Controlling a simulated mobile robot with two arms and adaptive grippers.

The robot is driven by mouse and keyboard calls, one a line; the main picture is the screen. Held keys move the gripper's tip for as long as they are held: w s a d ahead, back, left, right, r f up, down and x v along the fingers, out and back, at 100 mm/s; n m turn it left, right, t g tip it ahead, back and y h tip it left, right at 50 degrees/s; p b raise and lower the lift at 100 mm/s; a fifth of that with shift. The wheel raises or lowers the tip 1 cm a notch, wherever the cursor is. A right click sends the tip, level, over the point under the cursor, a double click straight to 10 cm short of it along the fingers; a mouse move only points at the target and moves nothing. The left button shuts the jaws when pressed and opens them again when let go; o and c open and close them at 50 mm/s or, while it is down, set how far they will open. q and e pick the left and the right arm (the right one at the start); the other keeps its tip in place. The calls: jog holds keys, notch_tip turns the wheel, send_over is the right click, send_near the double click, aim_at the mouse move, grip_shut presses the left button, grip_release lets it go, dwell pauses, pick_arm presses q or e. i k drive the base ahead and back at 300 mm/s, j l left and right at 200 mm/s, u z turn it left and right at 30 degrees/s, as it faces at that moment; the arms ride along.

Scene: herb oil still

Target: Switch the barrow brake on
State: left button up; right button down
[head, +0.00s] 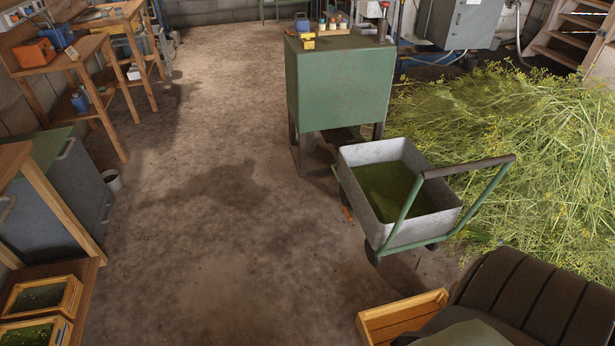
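The barrow (425,230) stands on the floor right of centre in the head view. It has a grey metal tray filled with green material, a green tube frame and a dark push handle (468,167) towards the right. Dark wheels show under its near end, one at the near corner (372,254). A small orange piece (346,213) shows low beside the tray's left side; I cannot tell whether it is the brake or which way it is set. Neither of my grippers is in view.
A green cabinet (337,90) stands just behind the barrow. Cut herbs (540,160) are heaped to its right. A wooden crate (395,318) and a dark ribbed padded thing (540,300) are in front. Benches (60,50) line the left. The floor left of the barrow is clear.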

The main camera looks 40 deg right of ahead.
aim_at(345, 210)
jog(key=i+z, duration=0.3)
jog(key=i, duration=0.25)
jog(key=i+j+z, duration=0.15)
jog(key=i+z, duration=0.15)
jog(key=i, duration=0.25)
jog(key=i+j+z, duration=0.35)
jog(key=i, duration=0.15)
jog(key=i+j+z, duration=0.15)
jog(key=i+z, duration=0.25)
jog(key=i+j+z, duration=0.25)
jog(key=i+z, duration=0.15)
jog(key=i+j+z, duration=0.9)
jog(key=j+z, duration=0.3)
jog(key=j, duration=0.2)
jog(key=j+z, duration=0.4)
jog(key=j, duration=0.65)
jog(key=i, duration=0.05)
